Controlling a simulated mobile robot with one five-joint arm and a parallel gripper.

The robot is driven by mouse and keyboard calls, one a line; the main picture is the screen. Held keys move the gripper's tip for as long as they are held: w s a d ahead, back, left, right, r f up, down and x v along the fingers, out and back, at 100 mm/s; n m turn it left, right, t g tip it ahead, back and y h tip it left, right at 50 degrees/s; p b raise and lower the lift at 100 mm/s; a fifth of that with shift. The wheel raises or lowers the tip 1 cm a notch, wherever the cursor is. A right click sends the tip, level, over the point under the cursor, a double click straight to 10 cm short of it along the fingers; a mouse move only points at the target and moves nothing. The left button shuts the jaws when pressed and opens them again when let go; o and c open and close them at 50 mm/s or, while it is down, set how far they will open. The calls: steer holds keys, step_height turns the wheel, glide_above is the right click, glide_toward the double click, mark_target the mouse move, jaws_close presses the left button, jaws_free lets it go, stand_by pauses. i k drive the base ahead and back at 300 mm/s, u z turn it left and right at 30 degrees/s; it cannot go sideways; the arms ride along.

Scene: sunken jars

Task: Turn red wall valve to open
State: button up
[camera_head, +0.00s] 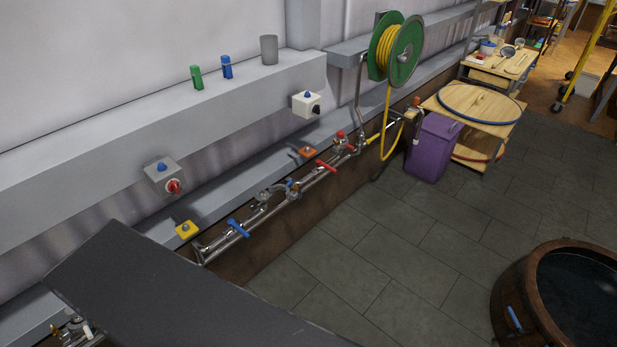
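Metal pipes (305,184) run along the foot of the wall. A red lever handle (326,166) sits on them, slanting down to the right. A small red knob (340,134) is farther along, near the hose end. A blue lever handle (238,228) is on the nearer pipe. I cannot tell from this view whether the red valve is open or closed. My gripper is not in view.
A large dark grey slab (170,295) covers the lower left. Grey switch boxes (162,175) are on the ledge. A hose reel (396,50), purple bin (432,147) and wooden table (481,103) stand beyond. A wooden tub (512,290) is at right. Floor between is clear.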

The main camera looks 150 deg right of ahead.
mark_target(318, 162)
steer(key=z, duration=2.45)
steer(key=k, duration=0.15)
steer(key=z, duration=2.8)
steer(key=i, duration=0.95)
steer(key=z, duration=0.25)
